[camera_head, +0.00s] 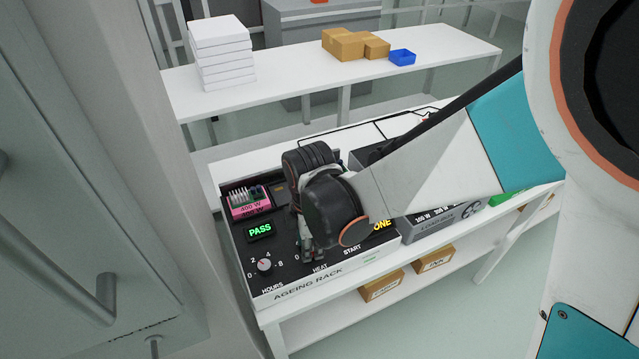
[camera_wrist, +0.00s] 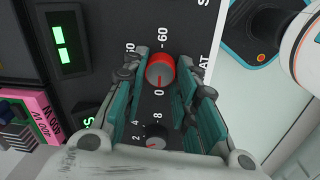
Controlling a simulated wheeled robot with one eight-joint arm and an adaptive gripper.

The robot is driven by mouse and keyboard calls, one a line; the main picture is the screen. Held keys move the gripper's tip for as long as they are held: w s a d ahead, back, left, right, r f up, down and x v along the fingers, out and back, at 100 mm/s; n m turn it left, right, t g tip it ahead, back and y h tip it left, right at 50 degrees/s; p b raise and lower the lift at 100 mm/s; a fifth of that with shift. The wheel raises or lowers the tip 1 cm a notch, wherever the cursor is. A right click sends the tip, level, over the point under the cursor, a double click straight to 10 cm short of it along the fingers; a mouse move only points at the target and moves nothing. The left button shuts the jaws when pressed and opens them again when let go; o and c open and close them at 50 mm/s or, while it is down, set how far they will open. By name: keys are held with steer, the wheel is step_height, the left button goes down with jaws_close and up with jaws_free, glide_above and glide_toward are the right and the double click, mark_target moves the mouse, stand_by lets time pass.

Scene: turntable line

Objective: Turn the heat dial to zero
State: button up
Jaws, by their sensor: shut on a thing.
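The heat dial (camera_wrist: 160,71) is a red knob with a grey face on the dark panel of the ageing rack (camera_head: 280,290). In the wrist view it sits between my gripper's fingertips, with the scale marks 0 and 60 beside it. My gripper (camera_wrist: 161,72) is shut on the dial. In the head view my gripper (camera_head: 308,250) reaches down to the panel above the HEAT label and hides the dial.
The smaller hours dial (camera_head: 264,266) is to the left of my gripper. A PASS display (camera_head: 260,230) and a pink module (camera_head: 249,203) are behind it. A grey load box (camera_head: 435,222) stands to the right. A back table (camera_head: 290,82) holds white boxes, cartons and a blue tray.

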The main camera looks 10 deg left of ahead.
steer(key=o, duration=1)
steer(key=shift+o, duration=0.2)
steer(key=shift+m, duration=0.3)
